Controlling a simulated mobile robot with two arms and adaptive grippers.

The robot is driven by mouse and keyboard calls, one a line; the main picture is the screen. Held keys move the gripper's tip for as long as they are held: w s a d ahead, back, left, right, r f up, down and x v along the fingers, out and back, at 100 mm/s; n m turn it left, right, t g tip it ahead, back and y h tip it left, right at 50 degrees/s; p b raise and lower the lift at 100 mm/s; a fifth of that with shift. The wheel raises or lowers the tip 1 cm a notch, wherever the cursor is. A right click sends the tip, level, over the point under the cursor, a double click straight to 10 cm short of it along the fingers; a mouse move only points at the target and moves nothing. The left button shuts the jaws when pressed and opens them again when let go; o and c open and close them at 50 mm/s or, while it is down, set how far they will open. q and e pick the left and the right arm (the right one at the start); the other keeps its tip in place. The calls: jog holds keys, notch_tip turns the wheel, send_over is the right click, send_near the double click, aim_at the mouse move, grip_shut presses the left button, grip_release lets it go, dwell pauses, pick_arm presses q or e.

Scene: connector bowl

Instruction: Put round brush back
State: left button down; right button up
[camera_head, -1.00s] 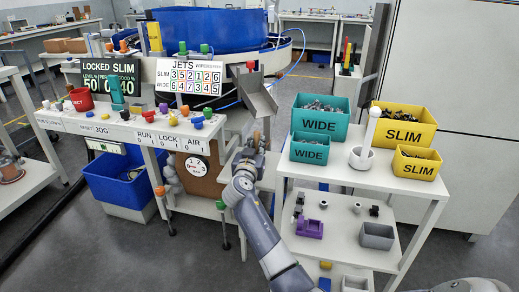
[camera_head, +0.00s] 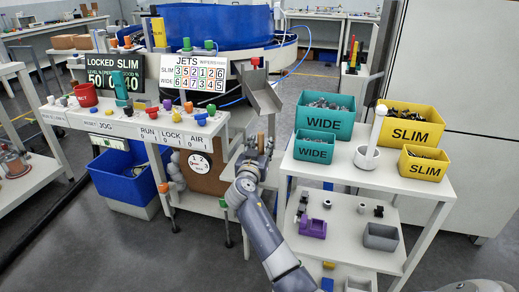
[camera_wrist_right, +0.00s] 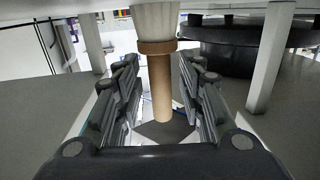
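The round brush (camera_wrist_right: 160,80) is in the right wrist view, with a tan cylindrical handle below a brown collar and a cream upper part cut off by the frame's top. My right gripper (camera_wrist_right: 158,72) has its two fingers on either side of the handle, with gaps visible at both sides. It looks open. In the head view my right gripper (camera_head: 252,158) is below the metal chute, left of the white shelf cart, with a small tan upright piece at its tip. The brush is too small there to make out fully. My left gripper is not in view.
The control bench (camera_head: 110,122) with coloured knobs is at left. A metal chute (camera_head: 261,95) hangs above the gripper.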

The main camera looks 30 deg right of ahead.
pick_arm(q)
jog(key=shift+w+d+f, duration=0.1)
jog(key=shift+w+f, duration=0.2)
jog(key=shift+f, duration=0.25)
pick_arm(e)
jog(key=v, duration=1.2)
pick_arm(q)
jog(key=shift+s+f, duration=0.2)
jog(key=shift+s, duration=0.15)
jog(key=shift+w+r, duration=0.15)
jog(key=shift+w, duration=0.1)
